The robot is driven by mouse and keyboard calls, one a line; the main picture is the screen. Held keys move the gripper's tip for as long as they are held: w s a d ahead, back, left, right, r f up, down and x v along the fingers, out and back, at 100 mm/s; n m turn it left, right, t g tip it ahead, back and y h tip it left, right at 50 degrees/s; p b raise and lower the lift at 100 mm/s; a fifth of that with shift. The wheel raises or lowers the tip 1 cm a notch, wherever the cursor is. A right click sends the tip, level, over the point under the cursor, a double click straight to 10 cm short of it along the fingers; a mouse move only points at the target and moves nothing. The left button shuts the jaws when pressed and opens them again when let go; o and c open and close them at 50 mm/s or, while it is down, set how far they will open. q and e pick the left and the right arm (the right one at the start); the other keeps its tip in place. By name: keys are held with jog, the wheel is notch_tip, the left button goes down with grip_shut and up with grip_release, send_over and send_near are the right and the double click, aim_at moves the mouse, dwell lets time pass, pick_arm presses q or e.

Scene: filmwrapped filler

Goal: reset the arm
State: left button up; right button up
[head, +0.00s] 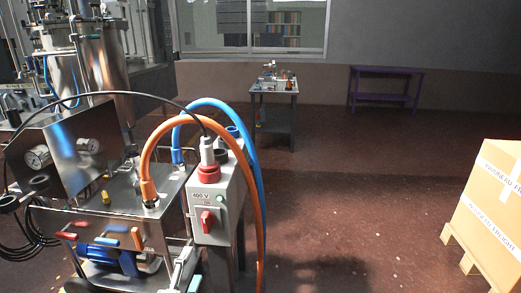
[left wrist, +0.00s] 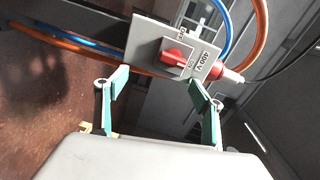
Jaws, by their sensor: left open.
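My left gripper (head: 184,271) is at the lower middle of the head view, just in front of and below the grey 400 V switch box (head: 215,205). In the left wrist view its two teal-padded fingers (left wrist: 160,88) are spread with nothing between them. The box's red rotary switch (head: 207,221) stands about upright in the head view. It also shows in the left wrist view (left wrist: 174,57), beyond the fingertips and apart from them. My right gripper is in neither view.
A steel filling machine (head: 75,150) stands at the left. Orange (head: 258,200) and blue (head: 247,135) hoses and a black cable loop around the box. A wrapped carton (head: 490,215) on a pallet is at the right. A small cart (head: 275,110) and purple bench (head: 385,72) stand far back. The middle floor is clear.

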pick_arm(q)
jog(key=s+d+f+n+g+h+p, duration=0.1)
jog(key=s+f+n+g+p, duration=0.2)
jog(key=s, duration=1.1)
jog(key=s+d+f+n+g+h+p, duration=0.1)
jog(key=s+d+f+n+g+p, duration=0.1)
jog(key=s+f+n, duration=0.6)
jog(key=s+n+g+p, duration=0.1)
jog(key=s, duration=0.5)
jog(key=shift+f+n+g+p, duration=0.25)
jog(key=shift+n+g+p, duration=0.1)
jog(key=shift+n+g, duration=0.05)
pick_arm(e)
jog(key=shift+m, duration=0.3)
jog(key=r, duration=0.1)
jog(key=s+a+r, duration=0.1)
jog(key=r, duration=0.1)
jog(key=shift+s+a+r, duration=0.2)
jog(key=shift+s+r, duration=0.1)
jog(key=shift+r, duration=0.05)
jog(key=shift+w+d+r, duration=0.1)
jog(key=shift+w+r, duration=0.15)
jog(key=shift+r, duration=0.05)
